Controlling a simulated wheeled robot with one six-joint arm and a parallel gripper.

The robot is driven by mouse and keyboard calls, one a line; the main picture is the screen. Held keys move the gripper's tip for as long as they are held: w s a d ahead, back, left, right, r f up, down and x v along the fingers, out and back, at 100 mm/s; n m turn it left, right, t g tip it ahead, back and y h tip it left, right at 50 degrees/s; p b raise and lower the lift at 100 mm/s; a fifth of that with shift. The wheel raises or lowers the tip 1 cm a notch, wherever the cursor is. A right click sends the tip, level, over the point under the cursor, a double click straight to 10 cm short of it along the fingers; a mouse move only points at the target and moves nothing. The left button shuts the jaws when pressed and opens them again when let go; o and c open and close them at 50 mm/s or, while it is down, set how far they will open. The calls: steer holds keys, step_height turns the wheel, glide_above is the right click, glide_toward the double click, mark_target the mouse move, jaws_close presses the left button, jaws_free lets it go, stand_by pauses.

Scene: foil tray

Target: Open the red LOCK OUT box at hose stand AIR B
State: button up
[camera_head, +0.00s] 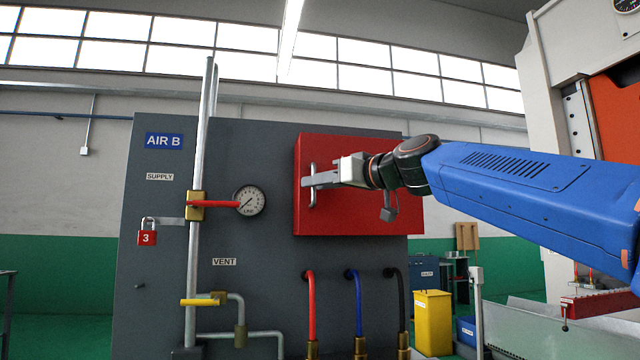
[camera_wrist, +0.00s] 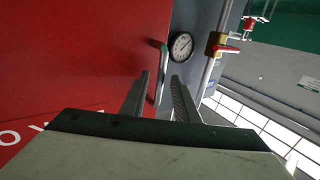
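The red box (camera_head: 350,225) is mounted on the grey AIR B panel (camera_head: 150,290) and looks shut. A pale vertical bar handle (camera_head: 312,198) stands on its front near the left edge. My gripper (camera_head: 308,182) is at the handle, reaching in from the right. In the wrist view my gripper (camera_wrist: 160,98) has its fingers apart, and the handle (camera_wrist: 163,58) shows between them, nearer the left finger. A clear gap shows between the handle and the right finger. Part of the box face (camera_wrist: 70,60) shows white lettering, mostly cut off.
Left of the box are a gauge (camera_head: 249,201), a vertical pipe with a red-handled valve (camera_head: 212,204), and a red padlock (camera_head: 147,238). A yellow-handled vent valve (camera_head: 203,301) is lower. Red, blue and black hoses (camera_head: 357,300) rise below the box. A yellow bin (camera_head: 433,322) stands right.

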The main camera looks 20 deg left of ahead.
steer(key=shift+c, duration=0.7)
jaws_close()
steer(key=shift+s+d, duration=0.1)
